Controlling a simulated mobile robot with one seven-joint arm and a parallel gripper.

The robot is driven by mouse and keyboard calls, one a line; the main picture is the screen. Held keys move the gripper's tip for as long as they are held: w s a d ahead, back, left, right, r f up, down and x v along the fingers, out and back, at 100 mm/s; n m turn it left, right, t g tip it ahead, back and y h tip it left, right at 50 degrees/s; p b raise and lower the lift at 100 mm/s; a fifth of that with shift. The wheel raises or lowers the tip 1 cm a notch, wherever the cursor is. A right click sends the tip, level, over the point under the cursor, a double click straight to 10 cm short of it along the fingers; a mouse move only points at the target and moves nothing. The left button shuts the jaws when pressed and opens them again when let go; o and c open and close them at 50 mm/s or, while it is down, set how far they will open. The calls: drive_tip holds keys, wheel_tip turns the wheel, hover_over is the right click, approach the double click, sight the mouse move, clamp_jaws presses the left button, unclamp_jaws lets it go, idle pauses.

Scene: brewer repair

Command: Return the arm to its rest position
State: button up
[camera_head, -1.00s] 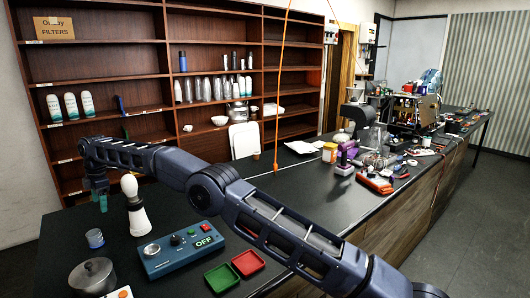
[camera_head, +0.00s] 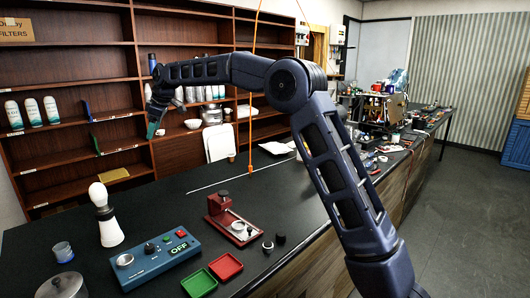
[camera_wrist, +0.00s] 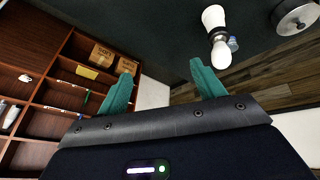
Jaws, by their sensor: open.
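My gripper (camera_head: 155,122) hangs at the end of my raised arm, above the black counter (camera_head: 290,190) and in front of the wooden shelves in the head view. In the wrist view its two teal fingers (camera_wrist: 162,88) are spread wide apart with nothing between them. My arm bends up from the lower right, with the forearm reaching left across the picture. The fingers are clear of the white bulb-topped stand (camera_head: 106,218), which also shows beyond the right finger in the wrist view (camera_wrist: 216,38).
On the counter stand a blue control box (camera_head: 155,262) reading OFF, a red fixture (camera_head: 230,218), green and red trays (camera_head: 199,283), small black knobs (camera_head: 274,242) and a metal pot (camera_head: 62,287). An orange cord (camera_head: 251,140) hangs near my forearm. Tools and machines crowd the far counter.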

drive_tip(key=w+d+r+m+t+h, duration=0.1)
drive_tip(key=d+r+m, duration=0.1)
drive_tip(key=d, duration=0.8)
drive_tip(key=w+d+r+m+t, duration=0.1)
drive_tip(key=d+r+m, duration=0.15)
drive_tip(key=d, duration=0.75)
drive_tip(key=s+d+m+h, duration=0.1)
drive_tip(key=s+d+m, duration=0.15)
drive_tip(key=d, duration=0.85)
drive_tip(key=s+d+m, duration=0.2)
drive_tip(key=s+d, duration=0.1)
drive_tip(key=d, duration=0.8)
drive_tip(key=s+d+f+m+h, duration=0.1)
drive_tip(key=s+d+f+m, duration=0.2)
drive_tip(key=s+d, duration=0.5)
drive_tip(key=s+d+f+m+t+h, duration=0.1)
drive_tip(key=s+d+f+m, duration=0.3)
drive_tip(key=s+d, duration=0.5)
drive_tip(key=s+d+f+m, duration=0.3)
drive_tip(key=s+d+f, duration=0.4)
drive_tip(key=s+d, duration=0.2)
drive_tip(key=shift+d+f+m+h, duration=0.2)
drive_tip(key=shift+d+m+h, duration=0.15)
drive_tip(key=shift+d, duration=0.55)
